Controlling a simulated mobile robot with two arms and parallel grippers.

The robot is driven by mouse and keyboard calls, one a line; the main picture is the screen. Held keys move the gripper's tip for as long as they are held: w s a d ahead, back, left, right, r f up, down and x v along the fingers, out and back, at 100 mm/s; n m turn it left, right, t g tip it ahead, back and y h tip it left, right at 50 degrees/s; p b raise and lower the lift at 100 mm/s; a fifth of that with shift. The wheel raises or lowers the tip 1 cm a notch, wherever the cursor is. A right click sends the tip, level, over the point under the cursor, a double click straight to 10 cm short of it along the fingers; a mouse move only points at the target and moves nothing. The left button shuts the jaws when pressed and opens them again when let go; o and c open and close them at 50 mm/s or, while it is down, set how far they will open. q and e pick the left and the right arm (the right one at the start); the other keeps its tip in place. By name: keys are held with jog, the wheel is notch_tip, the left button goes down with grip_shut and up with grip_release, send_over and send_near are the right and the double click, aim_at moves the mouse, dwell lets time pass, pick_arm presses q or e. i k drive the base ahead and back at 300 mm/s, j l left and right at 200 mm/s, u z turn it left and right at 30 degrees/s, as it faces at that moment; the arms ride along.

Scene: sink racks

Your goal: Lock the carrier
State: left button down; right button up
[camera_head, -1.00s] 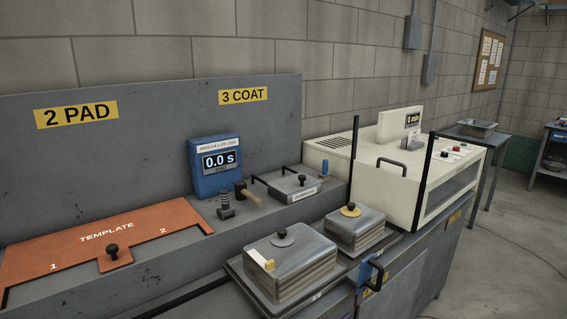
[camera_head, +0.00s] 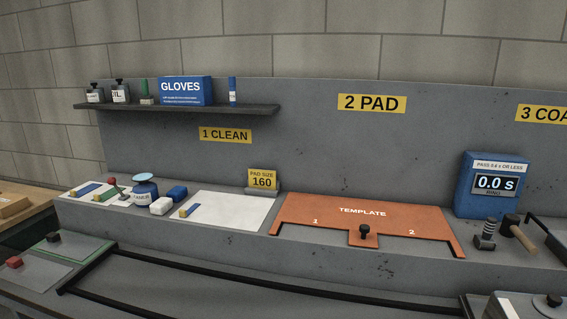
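I cannot make out a carrier with certainty in this view. An empty black rail frame (camera_head: 250,279) runs along the lower front ledge. At the lower left, a flat plate with a red knob (camera_head: 38,272) and a green-edged plate with a black knob (camera_head: 72,246) lie by its left end. At the lower right corner, part of a metal block with a black knob (camera_head: 530,306) shows, cut off by the picture edge. Neither of my grippers is in view.
An orange template (camera_head: 340,208) with a black knob lies on the bench. Right of it stand a blue timer (camera_head: 494,187) reading 0.0 s and a hammer (camera_head: 519,232). A white sheet (camera_head: 226,212), a bottle and blocks lie left. A shelf (camera_head: 180,109) holds gloves.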

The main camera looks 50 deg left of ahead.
aim_at(112, 181)
jog(key=u, duration=2.8)
